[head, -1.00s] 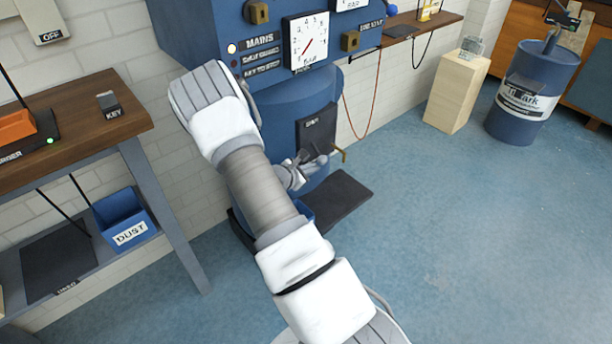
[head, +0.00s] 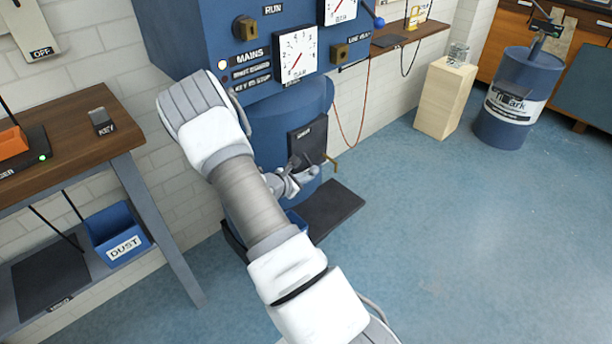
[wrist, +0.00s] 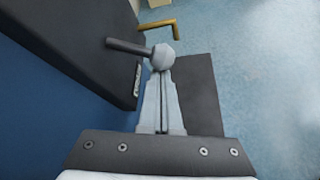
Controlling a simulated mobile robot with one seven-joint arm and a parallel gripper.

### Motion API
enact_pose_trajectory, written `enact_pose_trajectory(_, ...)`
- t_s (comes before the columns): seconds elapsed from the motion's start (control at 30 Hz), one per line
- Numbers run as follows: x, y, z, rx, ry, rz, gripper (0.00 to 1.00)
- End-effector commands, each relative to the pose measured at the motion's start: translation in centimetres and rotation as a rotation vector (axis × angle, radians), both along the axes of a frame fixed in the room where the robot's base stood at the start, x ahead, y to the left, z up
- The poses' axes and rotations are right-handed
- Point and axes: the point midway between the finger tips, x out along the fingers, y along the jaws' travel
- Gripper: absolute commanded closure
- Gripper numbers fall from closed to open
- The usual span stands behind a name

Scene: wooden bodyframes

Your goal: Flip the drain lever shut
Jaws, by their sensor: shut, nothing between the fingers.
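The dark drain panel (head: 309,143) is on the front of the blue tank, low down. In the wrist view, the drain panel (wrist: 75,45) fills the upper left. A dark rod (wrist: 128,47) sticks out from it to the right, towards a grey ball-shaped knob (wrist: 161,58). A short grey piece shows beyond the knob. My gripper (wrist: 161,84) is shut and empty, its fingertips right at the knob; I cannot tell whether they touch. In the head view, my gripper (head: 292,184) is just in front of the panel, partly hidden by my arm.
A bent brass pipe (wrist: 150,27) sticks out past the panel, near the knob. A dark mat (head: 335,210) lies on the floor below. A workbench (head: 62,150) with a blue dust bin (head: 120,235) stands at left.

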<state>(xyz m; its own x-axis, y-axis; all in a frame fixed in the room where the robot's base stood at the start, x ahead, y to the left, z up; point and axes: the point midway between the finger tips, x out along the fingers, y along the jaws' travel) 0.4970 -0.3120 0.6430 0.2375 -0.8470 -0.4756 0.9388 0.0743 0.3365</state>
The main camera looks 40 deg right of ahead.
Motion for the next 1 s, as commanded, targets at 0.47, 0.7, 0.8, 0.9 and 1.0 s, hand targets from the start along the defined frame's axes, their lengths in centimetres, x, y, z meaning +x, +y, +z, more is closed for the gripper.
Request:
enact_pose_trajectory(0.47,-0.4,-0.1,0.7,-0.008,0.089,-0.001,1.0)
enact_pose_trajectory(0.7,-0.8,-0.1,1.6,-0.017,0.202,-0.001,1.0)
enact_pose_trajectory(0.8,-1.1,-0.2,2.2,-0.023,0.278,-0.003,1.0)
enact_pose_trajectory(0.9,-1.4,-0.2,2.8,-0.03,0.369,-0.004,1.0)
enact_pose_trajectory(1.0,-1.6,-0.2,3.3,-0.038,0.464,-0.005,1.0)
